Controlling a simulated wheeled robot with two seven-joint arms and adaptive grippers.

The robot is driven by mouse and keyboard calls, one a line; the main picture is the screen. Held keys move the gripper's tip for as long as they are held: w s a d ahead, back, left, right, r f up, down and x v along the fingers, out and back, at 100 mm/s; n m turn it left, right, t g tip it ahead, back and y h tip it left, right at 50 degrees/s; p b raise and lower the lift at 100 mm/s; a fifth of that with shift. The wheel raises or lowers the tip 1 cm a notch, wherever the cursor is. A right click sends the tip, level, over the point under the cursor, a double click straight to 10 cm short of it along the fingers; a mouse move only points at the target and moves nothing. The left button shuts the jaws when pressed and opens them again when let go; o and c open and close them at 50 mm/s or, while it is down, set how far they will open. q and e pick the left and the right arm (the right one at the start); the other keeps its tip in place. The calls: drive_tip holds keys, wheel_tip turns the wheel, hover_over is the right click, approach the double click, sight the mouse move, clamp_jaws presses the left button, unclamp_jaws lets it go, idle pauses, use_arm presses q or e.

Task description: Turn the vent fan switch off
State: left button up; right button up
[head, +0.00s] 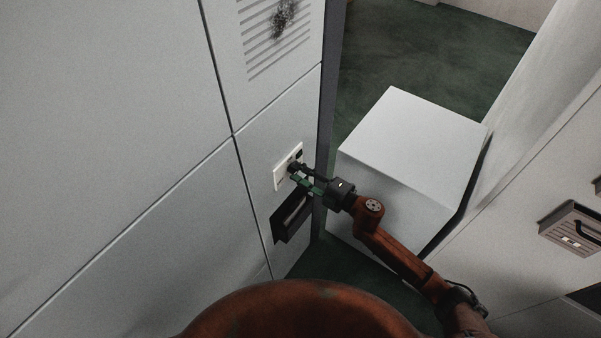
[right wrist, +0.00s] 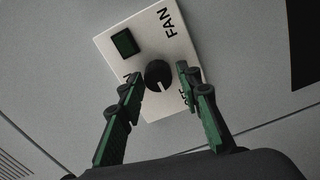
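The fan switch is a white plate (right wrist: 182,48) marked "FAN", with a black round knob (right wrist: 158,75) and a dark green window (right wrist: 125,43). A white line shows on the knob. Part of an "OFF" label shows beside my finger; the other label is mostly hidden. In the head view the plate (head: 280,176) is on the grey wall panel. My right gripper (right wrist: 160,83) is open, with one green-and-black finger on each side of the knob. I cannot tell whether the fingers touch it. In the head view the right gripper (head: 297,174) is at the plate. My left gripper is not in view.
A black box-like holder (head: 291,215) sticks out from the wall just below the switch. A slatted vent (head: 262,42) with a dark smudge is above. A white block (head: 412,140) stands on the green floor to the right. A grey unit with a handle (head: 572,228) is at far right.

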drive_tip(key=shift+o, duration=1)
drive_tip(key=shift+d, duration=0.15)
drive_tip(key=v, duration=1.1)
drive_tip(key=shift+s+d, duration=0.25)
drive_tip(key=shift+d, duration=0.05)
